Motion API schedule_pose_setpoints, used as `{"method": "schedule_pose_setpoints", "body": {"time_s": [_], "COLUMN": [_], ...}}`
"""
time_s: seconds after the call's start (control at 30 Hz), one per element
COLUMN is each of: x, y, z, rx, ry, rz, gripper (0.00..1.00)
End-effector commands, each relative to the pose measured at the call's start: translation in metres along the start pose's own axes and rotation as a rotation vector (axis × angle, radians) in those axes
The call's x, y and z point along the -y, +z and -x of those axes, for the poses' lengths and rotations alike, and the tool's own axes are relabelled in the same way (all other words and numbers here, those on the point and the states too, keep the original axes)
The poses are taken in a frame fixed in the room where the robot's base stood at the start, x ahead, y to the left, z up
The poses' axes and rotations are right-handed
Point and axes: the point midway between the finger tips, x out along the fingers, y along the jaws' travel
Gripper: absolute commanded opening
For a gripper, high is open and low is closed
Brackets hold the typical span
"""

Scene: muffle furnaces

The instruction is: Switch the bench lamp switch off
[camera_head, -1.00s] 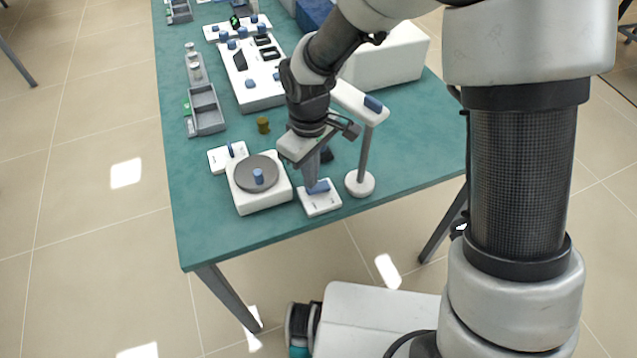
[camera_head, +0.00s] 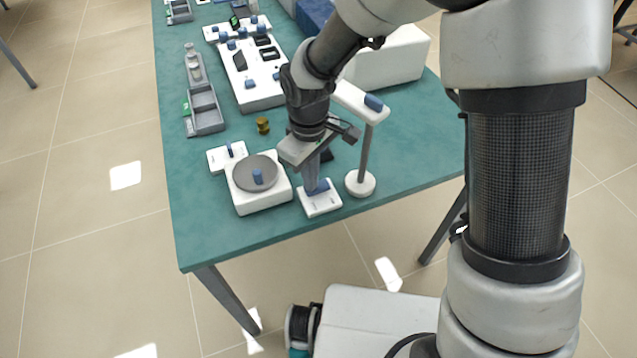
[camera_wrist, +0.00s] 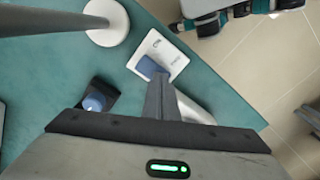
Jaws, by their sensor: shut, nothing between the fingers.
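The bench lamp switch (camera_head: 321,204) is a white plate with a blue rocker near the table's front edge. In the wrist view the switch plate (camera_wrist: 165,45) shows printed marks and its blue rocker (camera_wrist: 150,67). My gripper (camera_head: 312,188) is shut and empty, pointing down, its fingertips at the blue rocker. In the wrist view the fingertips (camera_wrist: 158,80) overlap the rocker's lower edge; they appear to touch it. The fingers hide part of the rocker, so its setting is unclear. The bench lamp (camera_head: 365,150) stands just right of the switch.
A small dark block with a blue knob (camera_wrist: 95,100) lies near the fingers. A grey tray (camera_head: 205,108) and a white panel (camera_head: 262,92) lie farther back.

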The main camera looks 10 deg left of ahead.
Motion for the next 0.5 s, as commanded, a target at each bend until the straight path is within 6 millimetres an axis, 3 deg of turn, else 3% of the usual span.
{"method": "schedule_pose_setpoints", "body": {"time_s": [0.5], "x": [0.0], "y": [0.001], "z": [0.037], "rx": [0.002], "ry": [-0.001], "rz": [0.0], "gripper": [0.0]}}
